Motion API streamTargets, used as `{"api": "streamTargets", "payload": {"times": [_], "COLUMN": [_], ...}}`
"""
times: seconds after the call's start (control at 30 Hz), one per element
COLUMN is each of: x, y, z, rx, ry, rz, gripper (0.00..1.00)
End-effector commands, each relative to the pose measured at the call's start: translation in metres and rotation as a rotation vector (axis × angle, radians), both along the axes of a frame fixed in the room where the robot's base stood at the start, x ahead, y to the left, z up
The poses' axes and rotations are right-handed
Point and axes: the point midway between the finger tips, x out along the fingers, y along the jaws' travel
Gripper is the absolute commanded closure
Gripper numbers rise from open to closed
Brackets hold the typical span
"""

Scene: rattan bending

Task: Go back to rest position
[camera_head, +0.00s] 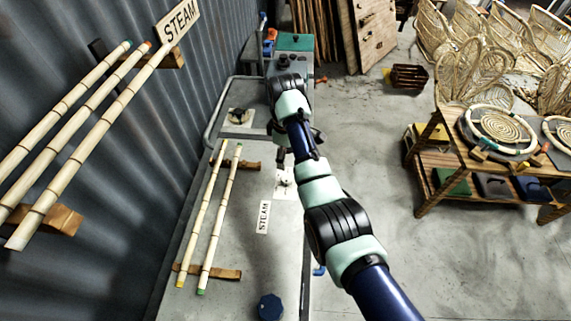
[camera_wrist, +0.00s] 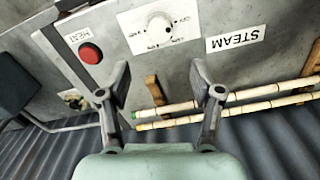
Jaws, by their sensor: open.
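My gripper (camera_wrist: 159,92) is open and empty in the wrist view, its two fingers spread apart. In the head view my gripper (camera_head: 281,158) hangs over the grey steam bench (camera_head: 240,291), near a white dial plate. The wrist view shows the dial (camera_wrist: 159,27) ahead of the fingers, apart from them. A red button (camera_wrist: 90,53) by a HEAT label is to its left, and a STEAM label (camera_wrist: 236,39) to its right. Two rattan poles (camera_head: 217,220) lie on wooden rests on the bench, left of my gripper. Fingertip detail is small in the head view.
More poles (camera_head: 88,120) rest on wall brackets at the left beside a STEAM sign (camera_head: 178,20). A blue knob (camera_head: 270,307) stands at the bench's near end. A wooden shelf table (camera_head: 440,150) with round woven pieces is at the right. The floor between is clear.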

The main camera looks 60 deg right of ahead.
Motion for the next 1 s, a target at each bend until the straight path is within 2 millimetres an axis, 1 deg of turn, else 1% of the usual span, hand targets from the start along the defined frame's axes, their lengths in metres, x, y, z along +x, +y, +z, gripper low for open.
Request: {"api": "streamTargets", "payload": {"times": [0.1, 0.67, 0.77, 0.83, 0.87, 0.9, 0.97, 1.0], "x": [0.000, 0.000, 0.007, 0.027, 0.038, 0.056, 0.083, 0.098], "y": [0.000, 0.000, 0.006, 0.024, 0.037, 0.058, 0.100, 0.132], "z": [0.004, 0.004, 0.002, -0.004, -0.007, -0.011, -0.014, -0.015], "rx": [0.000, 0.000, -0.013, -0.048, -0.070, -0.104, -0.154, -0.180], "ry": [0.000, 0.000, -0.012, -0.048, -0.075, -0.121, -0.212, -0.283], "rz": [0.000, 0.000, 0.002, 0.003, 0.002, 0.000, -0.006, -0.011], "gripper": [0.35, 0.35, 0.35, 0.35, 0.35, 0.35, 0.35, 0.35]}}
